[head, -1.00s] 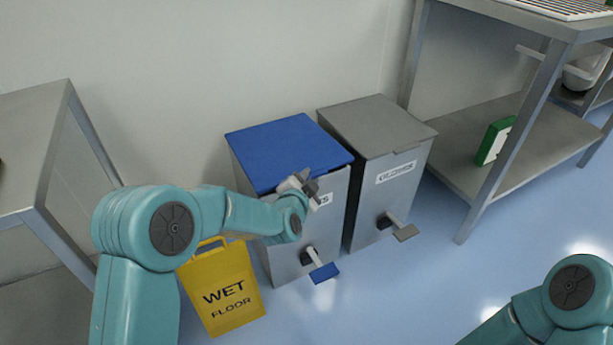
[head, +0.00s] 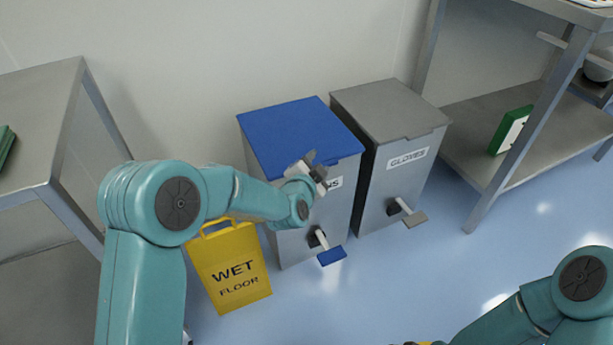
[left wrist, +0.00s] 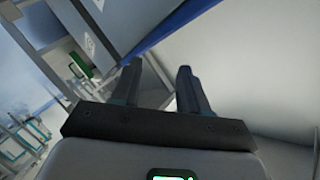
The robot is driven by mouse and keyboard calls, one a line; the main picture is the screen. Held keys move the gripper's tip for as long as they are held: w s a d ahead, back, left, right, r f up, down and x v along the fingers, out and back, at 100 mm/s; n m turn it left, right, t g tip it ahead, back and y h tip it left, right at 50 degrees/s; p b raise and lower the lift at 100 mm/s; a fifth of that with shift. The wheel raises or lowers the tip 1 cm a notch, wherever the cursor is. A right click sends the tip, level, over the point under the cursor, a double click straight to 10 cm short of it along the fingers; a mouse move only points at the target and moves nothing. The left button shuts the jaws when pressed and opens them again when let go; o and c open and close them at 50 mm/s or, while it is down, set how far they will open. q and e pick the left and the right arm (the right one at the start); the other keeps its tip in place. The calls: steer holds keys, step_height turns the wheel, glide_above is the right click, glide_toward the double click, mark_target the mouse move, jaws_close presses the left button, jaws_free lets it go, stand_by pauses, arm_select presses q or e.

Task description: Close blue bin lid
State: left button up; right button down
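The blue lid (head: 300,130) lies over the top of the left grey bin (head: 337,210) and looks flat, with no clear gap at its front edge. My left gripper (head: 315,168) is at the lid's front edge, hiding part of the edge and the bin's label. I cannot tell whether it touches the lid. In the left wrist view, my left gripper (left wrist: 160,85) has its fingers apart with nothing between them, and the blue lid (left wrist: 165,38) shows as a strip beyond them. My right arm enters at the lower right; its gripper is not clearly visible.
A grey-lidded gloves bin (head: 405,150) stands close on the right. A yellow wet floor sign (head: 230,265) stands in front at left. Steel tables stand at left (head: 40,110) and right (head: 540,160). A blue pedal (head: 331,256) juts from the bin's front. Floor right of the pedals is clear.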

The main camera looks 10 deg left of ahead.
arm_select(q)
steer(key=p+v, duration=0.3)
steer(key=v, duration=1.2)
arm_select(e)
steer(key=shift+g, duration=0.5)
steer(key=shift+s+a+r, duration=0.1)
steer(key=shift+s+r, duration=0.3)
steer(key=shift+r, duration=0.25)
steer(key=shift+s+a+r, duration=0.1)
steer(key=shift+s+r, duration=0.25)
steer(key=shift+r, duration=0.3)
steer(key=shift+s+a+r, duration=0.1)
steer(key=shift+s+r, duration=0.3)
steer(key=shift+r, duration=0.25)
arm_select(q)
steer(key=shift+r, duration=0.1)
